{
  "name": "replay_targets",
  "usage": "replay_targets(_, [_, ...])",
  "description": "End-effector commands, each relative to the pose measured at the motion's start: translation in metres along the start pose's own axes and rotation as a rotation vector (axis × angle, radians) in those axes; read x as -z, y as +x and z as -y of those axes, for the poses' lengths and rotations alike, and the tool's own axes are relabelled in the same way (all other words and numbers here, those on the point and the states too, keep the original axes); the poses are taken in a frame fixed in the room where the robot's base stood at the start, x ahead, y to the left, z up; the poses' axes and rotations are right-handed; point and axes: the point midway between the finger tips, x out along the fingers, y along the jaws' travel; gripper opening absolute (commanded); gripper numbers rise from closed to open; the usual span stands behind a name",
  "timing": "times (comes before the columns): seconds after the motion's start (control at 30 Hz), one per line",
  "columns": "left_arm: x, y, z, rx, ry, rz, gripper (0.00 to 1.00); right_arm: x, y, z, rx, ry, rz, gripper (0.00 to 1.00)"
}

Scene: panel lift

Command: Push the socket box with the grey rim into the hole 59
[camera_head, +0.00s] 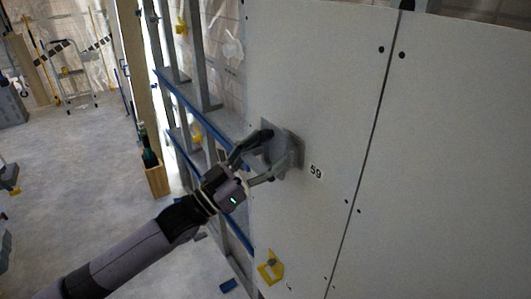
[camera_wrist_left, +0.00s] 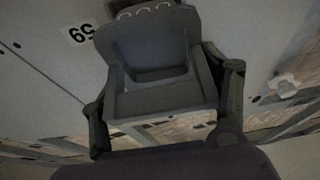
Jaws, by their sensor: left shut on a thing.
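The grey-rimmed socket box (camera_head: 279,150) is at the white panel (camera_head: 335,75), just left of the label 59 (camera_head: 315,171). My left gripper (camera_head: 270,156) is shut on the socket box, one finger at its upper left and one at its lower right. In the left wrist view the box (camera_wrist_left: 155,65) fills the middle between the two fingers (camera_wrist_left: 165,112), with the label 59 (camera_wrist_left: 81,33) beside it. The hole is hidden behind the box, and I cannot tell how deep the box sits. My right gripper is not in view.
A second white panel (camera_head: 460,150) adjoins on the right across a dark seam. Metal studs with blue rails (camera_head: 205,122) stand left of the panel. A yellow bracket (camera_head: 270,268) is low on the panel. A wooden box with bottles (camera_head: 156,178) stands on the floor; open floor lies left.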

Motion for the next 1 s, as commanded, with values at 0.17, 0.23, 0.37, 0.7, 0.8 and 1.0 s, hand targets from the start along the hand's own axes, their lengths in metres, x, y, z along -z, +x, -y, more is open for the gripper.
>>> replay_targets(0.17, [-0.002, 0.004, 0.0, 0.0, 0.0, -0.001, 0.21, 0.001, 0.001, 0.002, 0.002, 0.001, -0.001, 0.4])
replay_targets(0.23, [-0.002, 0.006, 0.001, 0.0, 0.001, -0.001, 0.21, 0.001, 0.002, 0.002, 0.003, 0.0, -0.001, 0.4])
replay_targets(0.37, [-0.004, 0.01, 0.0, 0.0, 0.0, -0.002, 0.21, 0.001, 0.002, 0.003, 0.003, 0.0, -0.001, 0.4])
replay_targets(0.7, [-0.008, 0.019, 0.0, 0.0, 0.0, -0.001, 0.21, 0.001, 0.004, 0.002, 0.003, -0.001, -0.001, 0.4])
replay_targets(0.8, [-0.008, 0.02, 0.0, -0.001, 0.0, -0.001, 0.21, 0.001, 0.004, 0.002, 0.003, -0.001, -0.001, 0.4])
replay_targets(1.0, [-0.008, 0.02, 0.0, -0.001, 0.0, -0.001, 0.21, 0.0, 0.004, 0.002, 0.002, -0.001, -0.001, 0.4])
